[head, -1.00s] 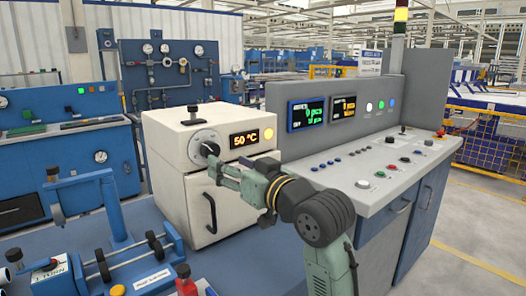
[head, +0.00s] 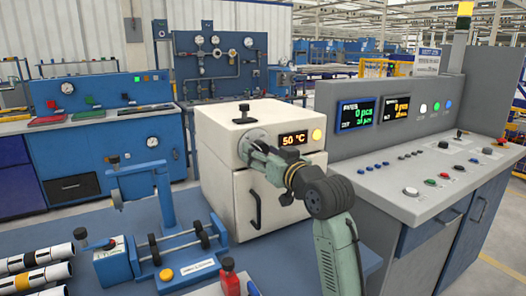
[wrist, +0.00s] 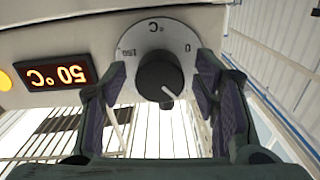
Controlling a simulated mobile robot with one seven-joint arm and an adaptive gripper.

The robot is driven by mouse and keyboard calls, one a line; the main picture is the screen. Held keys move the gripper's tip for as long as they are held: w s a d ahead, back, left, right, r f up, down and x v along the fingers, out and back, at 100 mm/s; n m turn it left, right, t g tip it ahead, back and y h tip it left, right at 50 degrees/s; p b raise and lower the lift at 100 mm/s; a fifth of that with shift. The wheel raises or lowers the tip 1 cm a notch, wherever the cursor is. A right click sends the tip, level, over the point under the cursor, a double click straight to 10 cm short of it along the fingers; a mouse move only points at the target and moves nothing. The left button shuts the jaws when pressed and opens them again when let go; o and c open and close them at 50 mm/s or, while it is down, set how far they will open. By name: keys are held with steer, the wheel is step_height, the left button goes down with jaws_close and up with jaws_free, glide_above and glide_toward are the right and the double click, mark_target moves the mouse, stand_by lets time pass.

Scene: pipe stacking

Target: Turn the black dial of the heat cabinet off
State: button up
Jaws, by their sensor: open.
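The white heat cabinet (head: 218,165) stands on the blue bench, its door shut. Its orange display (head: 293,139) reads 50 °C; the wrist view shows the display (wrist: 55,76) upside down. The black dial (wrist: 155,78) sits on a round pale scale plate (wrist: 158,37) marked 0, 150 and °C. Its white pointer line points down and right in the wrist view. My gripper (wrist: 160,84) is open, its fingers on either side of the dial with visible gaps. In the head view my gripper (head: 258,160) is at the cabinet front and hides the dial.
A lit amber lamp (head: 317,134) is beside the display. A dark door handle (head: 255,208) sticks out below my gripper. A grey control console (head: 400,165) stands close on the right. A blue roller fixture (head: 170,245) and several pipes (head: 35,262) are at front left.

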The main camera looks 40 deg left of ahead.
steer(key=c, duration=1.2)
steer(key=shift+o, duration=0.2)
steer(key=shift+w+d+r+n+b, duration=0.1)
steer(key=shift+n+b, duration=1.85)
steer(key=shift+n, duration=1.95)
steer(key=shift+w+n+b, duration=0.1)
steer(key=shift+n+b, duration=1.8)
steer(key=shift+n, duration=2.3)
